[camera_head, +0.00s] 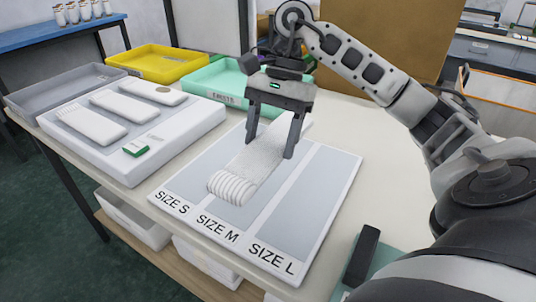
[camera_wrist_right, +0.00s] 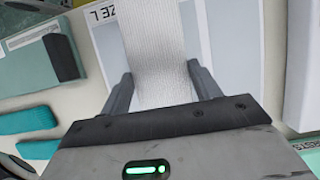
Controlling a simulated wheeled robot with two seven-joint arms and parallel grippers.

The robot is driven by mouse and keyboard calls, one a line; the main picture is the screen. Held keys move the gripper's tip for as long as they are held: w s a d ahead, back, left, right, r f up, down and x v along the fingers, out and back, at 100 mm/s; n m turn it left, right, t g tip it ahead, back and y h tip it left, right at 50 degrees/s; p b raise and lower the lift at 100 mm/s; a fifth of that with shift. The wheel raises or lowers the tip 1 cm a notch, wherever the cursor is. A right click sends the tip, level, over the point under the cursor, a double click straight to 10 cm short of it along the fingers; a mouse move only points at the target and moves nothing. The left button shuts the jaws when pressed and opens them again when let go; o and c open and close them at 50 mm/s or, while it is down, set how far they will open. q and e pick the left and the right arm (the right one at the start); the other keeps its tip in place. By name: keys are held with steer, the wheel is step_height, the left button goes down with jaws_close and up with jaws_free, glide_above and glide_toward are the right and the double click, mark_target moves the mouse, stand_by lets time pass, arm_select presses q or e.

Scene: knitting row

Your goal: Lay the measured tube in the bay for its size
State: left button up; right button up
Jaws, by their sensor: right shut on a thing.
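The white knitted tube (camera_head: 235,182) has a ribbed cuff at its near end. It lies lengthwise over the middle bay, marked SIZE M, of the sorting board (camera_head: 308,215). Whether it rests fully on the board I cannot tell. My right gripper (camera_head: 271,145) comes from above and is shut on the tube, one finger at each side. In the right wrist view the tube (camera_wrist_right: 153,45) runs up between the fingers (camera_wrist_right: 160,82). The SIZE S bay (camera_head: 190,180) and SIZE L bay (camera_head: 305,200) look bare. My left gripper is not in view.
A white slab (camera_head: 180,135) left of the board carries several white tube shapes and a small green item (camera_head: 136,149). Behind are a grey tray (camera_head: 60,95), a yellow tray (camera_head: 155,65) and a mint tray (camera_head: 222,93). A dark block (camera_head: 362,255) stands near right.

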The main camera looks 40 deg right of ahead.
mark_target(276, 119)
steer(key=w+d+f, duration=0.1)
steer(key=f, duration=0.1)
steer(key=w+d+f, duration=0.1)
steer(key=f, duration=0.1)
steer(key=w+d+f, duration=0.1)
steer(key=w+f, duration=0.1)
steer(key=shift+f, duration=1.75)
steer(key=o, duration=1)
steer(key=shift+r, duration=0.1)
steer(key=p+v, duration=0.1)
steer(key=v, duration=1.1)
steer(key=shift+r, duration=0.2)
steer(key=shift+p, duration=0.3)
